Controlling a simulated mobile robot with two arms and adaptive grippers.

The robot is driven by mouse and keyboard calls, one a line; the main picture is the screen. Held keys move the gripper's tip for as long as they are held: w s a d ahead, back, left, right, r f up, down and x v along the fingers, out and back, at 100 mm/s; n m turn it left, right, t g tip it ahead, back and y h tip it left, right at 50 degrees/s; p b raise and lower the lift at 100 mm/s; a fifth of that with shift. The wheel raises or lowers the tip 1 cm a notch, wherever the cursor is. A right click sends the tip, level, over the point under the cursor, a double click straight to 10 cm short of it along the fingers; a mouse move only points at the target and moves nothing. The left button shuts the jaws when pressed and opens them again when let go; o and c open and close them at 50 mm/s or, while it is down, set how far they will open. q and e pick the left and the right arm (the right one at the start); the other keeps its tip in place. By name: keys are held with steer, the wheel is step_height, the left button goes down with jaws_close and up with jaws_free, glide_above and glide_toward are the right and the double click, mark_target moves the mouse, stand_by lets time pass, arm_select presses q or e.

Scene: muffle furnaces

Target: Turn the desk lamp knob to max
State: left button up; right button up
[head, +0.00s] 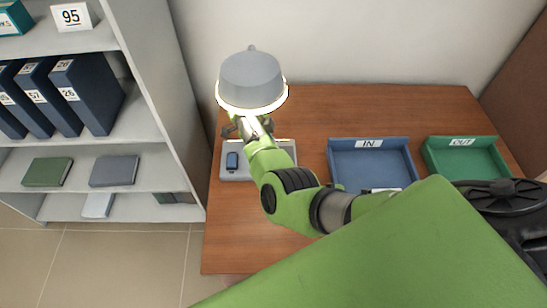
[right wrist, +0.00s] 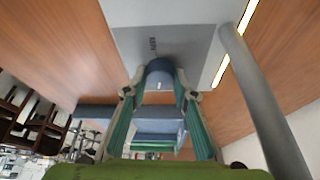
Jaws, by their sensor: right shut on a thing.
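The desk lamp has a grey shade (head: 252,80) with a lit rim, above a grey base (head: 285,149) on the wooden desk. In the right wrist view the knob (right wrist: 159,70) is blue and round with a small white mark, against the grey base plate (right wrist: 195,45). My right gripper (right wrist: 160,94) is shut on the knob, with a finger at each side. In the head view my right gripper (head: 248,128) is below the shade, and the knob is hidden. Small lettering beside the knob is unreadable. My left gripper is not in view.
A small blue part (head: 232,161) shows on the base's left. A grey lamp post (right wrist: 262,95) is close on the right in the wrist view. A blue IN tray (head: 368,143) and green OUT tray (head: 460,141) are right of the lamp. A shelf (head: 140,125) stands left.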

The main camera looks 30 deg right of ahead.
steer(key=shift+d+m, duration=0.1)
steer(key=shift+m, duration=0.2)
steer(key=o, duration=1.1)
